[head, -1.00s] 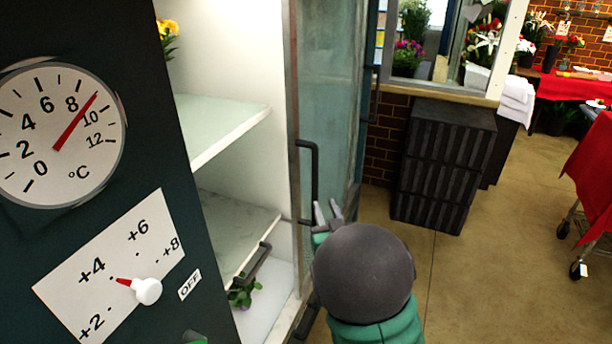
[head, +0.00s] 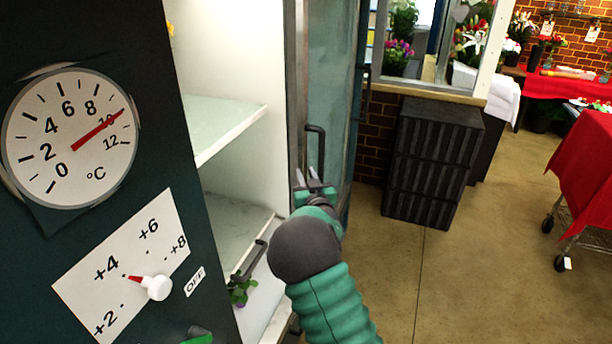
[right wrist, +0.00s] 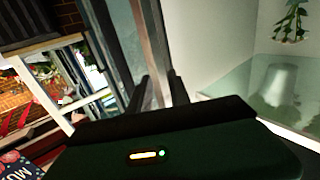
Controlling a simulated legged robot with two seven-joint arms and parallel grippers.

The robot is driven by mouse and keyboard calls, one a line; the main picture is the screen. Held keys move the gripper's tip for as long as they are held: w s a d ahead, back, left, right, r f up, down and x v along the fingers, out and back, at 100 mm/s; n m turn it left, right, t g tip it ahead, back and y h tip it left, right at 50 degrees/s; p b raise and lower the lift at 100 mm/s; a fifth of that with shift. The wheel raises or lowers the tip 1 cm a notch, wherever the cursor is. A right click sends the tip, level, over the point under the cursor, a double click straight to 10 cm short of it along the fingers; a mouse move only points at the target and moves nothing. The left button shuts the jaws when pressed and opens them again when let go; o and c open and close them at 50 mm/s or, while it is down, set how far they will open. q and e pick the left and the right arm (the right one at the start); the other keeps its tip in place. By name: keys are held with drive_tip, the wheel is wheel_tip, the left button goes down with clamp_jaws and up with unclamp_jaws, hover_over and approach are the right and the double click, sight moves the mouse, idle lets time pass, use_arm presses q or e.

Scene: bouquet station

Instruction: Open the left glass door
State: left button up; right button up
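A tall framed glass door (head: 335,75) stands beside the cabinet's white inner wall, with a dark bar handle (head: 321,133) on it. A second dark handle (head: 366,90) shows farther right. My right gripper (head: 311,178) is at the lower end of the nearer handle. Its two fingers stand apart in the right wrist view (right wrist: 156,92), with the door frame (right wrist: 153,45) rising beyond the gap. I see nothing clamped between them. Whether they touch the handle is unclear.
White shelves (head: 225,135) are exposed left of the door, with a dark bar (head: 252,258) low down. A dial thermometer (head: 70,137) and control plate (head: 125,265) fill the left. Black stacked crates (head: 433,160) stand right of the door. Floor (head: 470,260) is clear at lower right.

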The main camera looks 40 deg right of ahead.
drive_tip(key=shift+s, duration=0.1)
drive_tip(key=shift+c, duration=1.1)
drive_tip(key=shift+d, duration=0.1)
clamp_jaws()
use_arm(q)
drive_tip(key=shift+d, duration=0.15)
use_arm(e)
drive_tip(key=shift+d+f, duration=0.15)
use_arm(q)
drive_tip(key=shift+d, duration=0.25)
use_arm(e)
drive_tip(key=shift+d+f, duration=0.1)
drive_tip(key=shift+d, duration=0.2)
use_arm(q)
drive_tip(key=shift+a, duration=0.15)
use_arm(e)
drive_tip(key=shift+c, duration=0.7)
unclamp_jaws()
drive_tip(key=shift+a, duration=0.2)
drive_tip(key=o, duration=0.5)
drive_tip(key=shift+o, duration=0.2)
